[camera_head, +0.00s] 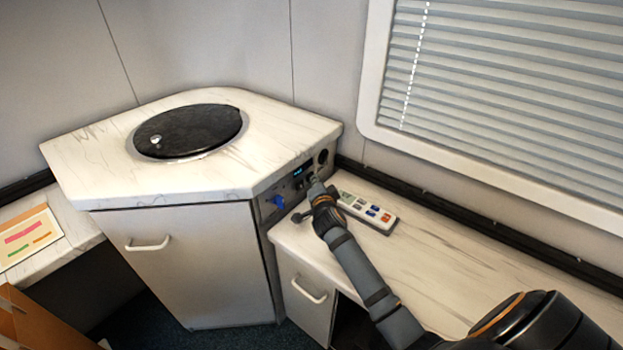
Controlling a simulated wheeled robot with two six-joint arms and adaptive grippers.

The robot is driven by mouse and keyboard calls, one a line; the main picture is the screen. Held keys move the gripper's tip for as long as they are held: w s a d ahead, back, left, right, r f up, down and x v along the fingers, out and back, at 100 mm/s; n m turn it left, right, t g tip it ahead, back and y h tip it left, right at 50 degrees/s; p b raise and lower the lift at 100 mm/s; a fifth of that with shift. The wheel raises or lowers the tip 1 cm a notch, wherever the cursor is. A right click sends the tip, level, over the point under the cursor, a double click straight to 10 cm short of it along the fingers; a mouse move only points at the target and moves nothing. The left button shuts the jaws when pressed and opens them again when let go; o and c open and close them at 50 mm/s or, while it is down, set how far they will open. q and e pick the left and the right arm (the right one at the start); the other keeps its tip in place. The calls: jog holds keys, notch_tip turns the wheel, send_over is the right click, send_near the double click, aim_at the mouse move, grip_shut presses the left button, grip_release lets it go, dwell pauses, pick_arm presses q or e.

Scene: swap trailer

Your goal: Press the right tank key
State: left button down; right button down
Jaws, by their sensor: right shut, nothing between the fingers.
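A dark control panel (272,203) is set in the side face of the corner cabinet, under the marbled top. It carries a small lit blue display (298,171), a blue knob or tap (277,201) and a round dark fitting (323,157). My right gripper (314,183) is shut and empty, with its tips at the panel just below and right of the display. The keys there are partly hidden by the gripper and too small to tell apart. I cannot tell whether the tips touch a key. My left gripper is not in view.
A white remote-like keypad (366,212) with coloured buttons lies on the right counter (440,250), close beside my right arm. A round black lid (190,130) covers the corner top. A window with blinds (500,100) is at right. Cards (28,238) lie at left.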

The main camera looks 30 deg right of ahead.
dwell(0.5)
jog(key=shift+s+d, duration=0.25)
jog(key=shift+s, duration=0.4)
jog(key=shift+s+d+p, duration=0.1)
jog(key=shift+s+d, duration=0.2)
jog(key=shift+s, duration=0.5)
jog(key=shift+s+d+p, duration=0.1)
jog(key=shift+s+d, duration=0.25)
jog(key=shift+s, duration=0.4)
jog(key=shift+s+d+p, duration=0.1)
jog(key=shift+s+d, duration=0.2)
jog(key=shift+s, duration=0.5)
